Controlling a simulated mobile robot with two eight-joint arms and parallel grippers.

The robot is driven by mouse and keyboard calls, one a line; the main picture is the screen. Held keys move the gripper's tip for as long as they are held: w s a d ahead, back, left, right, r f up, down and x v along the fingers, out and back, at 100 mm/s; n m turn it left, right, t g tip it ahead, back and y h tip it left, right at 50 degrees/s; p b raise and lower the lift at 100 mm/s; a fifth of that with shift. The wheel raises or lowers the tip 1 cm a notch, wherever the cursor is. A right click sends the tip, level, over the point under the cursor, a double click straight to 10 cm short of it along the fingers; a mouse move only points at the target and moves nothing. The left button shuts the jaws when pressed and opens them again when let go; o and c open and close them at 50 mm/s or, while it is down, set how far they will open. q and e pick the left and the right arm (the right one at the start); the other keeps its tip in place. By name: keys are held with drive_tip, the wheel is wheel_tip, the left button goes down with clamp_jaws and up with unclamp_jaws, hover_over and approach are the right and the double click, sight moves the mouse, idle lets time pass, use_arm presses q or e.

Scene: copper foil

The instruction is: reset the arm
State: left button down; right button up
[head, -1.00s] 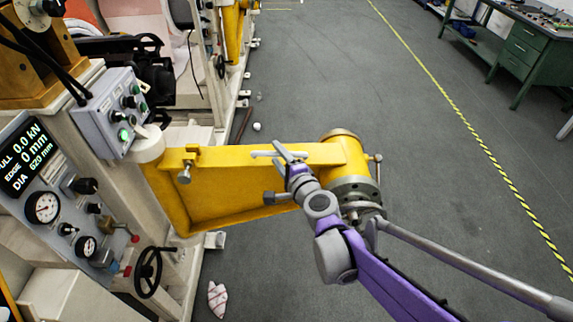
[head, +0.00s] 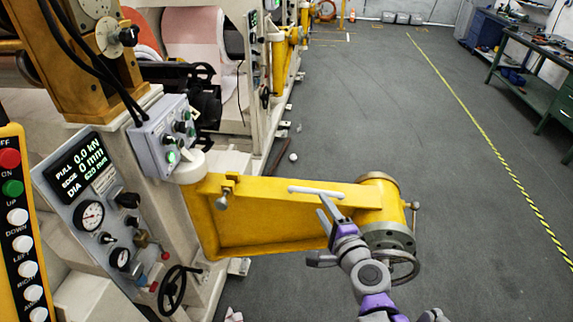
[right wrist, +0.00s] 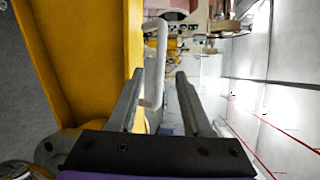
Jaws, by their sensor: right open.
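The yellow swing arm (head: 285,235) juts out to the right from the machine's side, with a round grey-rimmed end. A white bar handle (head: 315,191) lies along its top edge. The handle also shows in the right wrist view (right wrist: 155,62), bent and running up between the finger lines. My right gripper (head: 325,209) is open beside the right part of the handle, in front of the yellow arm. In the right wrist view the open fingers (right wrist: 159,75) have the handle in the gap; I cannot tell if they touch it. My left gripper is out of view.
A gauge panel (head: 97,212), a button box (head: 165,135) and a black handwheel (head: 172,290) are on the machine at left. A yellow push-button pendant (head: 14,225) is at the left edge. Open grey floor (head: 400,120) lies right, up to a striped line (head: 480,125).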

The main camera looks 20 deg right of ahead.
drive_tip(key=a+f+n+g+y, duration=0.2)
drive_tip(key=a+f+n+y, duration=0.15)
drive_tip(key=a+n, duration=0.45)
drive_tip(key=s+a+f+n+g, duration=0.4)
drive_tip(key=s+f+n+g, duration=0.3)
drive_tip(key=s+n, duration=0.4)
drive_tip(key=shift+s+a+f+n+g+h, duration=0.15)
drive_tip(key=shift+s+f+n+g+h, duration=0.25)
drive_tip(key=shift+n, duration=0.8)
drive_tip(key=shift+r, duration=0.1)
